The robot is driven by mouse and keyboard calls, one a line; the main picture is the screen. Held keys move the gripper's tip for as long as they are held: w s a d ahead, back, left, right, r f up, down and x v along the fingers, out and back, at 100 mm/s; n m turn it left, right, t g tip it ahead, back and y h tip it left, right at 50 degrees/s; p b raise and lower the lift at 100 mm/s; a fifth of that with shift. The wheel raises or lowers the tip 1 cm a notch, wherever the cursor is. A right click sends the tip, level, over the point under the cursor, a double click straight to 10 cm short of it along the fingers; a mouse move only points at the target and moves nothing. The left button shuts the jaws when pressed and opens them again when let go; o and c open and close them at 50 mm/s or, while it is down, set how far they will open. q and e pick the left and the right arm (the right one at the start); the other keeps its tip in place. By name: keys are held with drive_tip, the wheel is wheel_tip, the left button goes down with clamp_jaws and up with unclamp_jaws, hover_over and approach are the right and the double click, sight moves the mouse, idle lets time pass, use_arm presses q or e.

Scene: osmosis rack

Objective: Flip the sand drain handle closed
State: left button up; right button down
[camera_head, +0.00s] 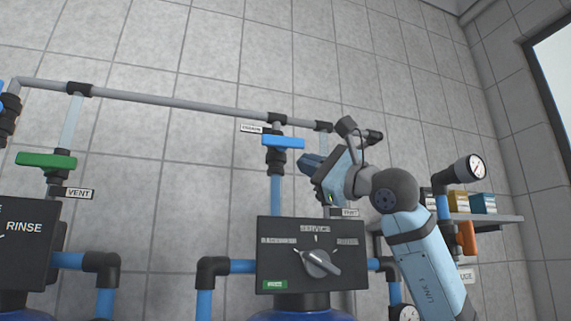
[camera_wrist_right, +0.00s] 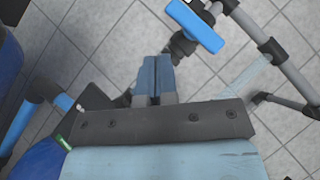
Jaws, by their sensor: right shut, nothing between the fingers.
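A blue valve handle (camera_head: 283,142) lies roughly crosswise on a vertical pipe above the service control box. A small label beside it is too blurred to read surely, so I cannot tell whether this is the sand drain handle. My right gripper (camera_head: 308,165) is shut and empty, just right of and slightly below the blue handle. In the right wrist view, the shut fingers (camera_wrist_right: 155,60) point toward the pipework, and the blue handle (camera_wrist_right: 195,24) is apart from them, up and to the right. My left gripper is out of view.
A green handle (camera_head: 46,160) is on the left pipe, above a VENT label. An orange handle (camera_head: 467,238) is at the right, below a gauge (camera_head: 470,168). The control box (camera_head: 312,278) with a dial stands below my gripper. A grey pipe (camera_head: 180,104) runs overhead.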

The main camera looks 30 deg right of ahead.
drive_tip(key=v, duration=0.4)
idle(0.6)
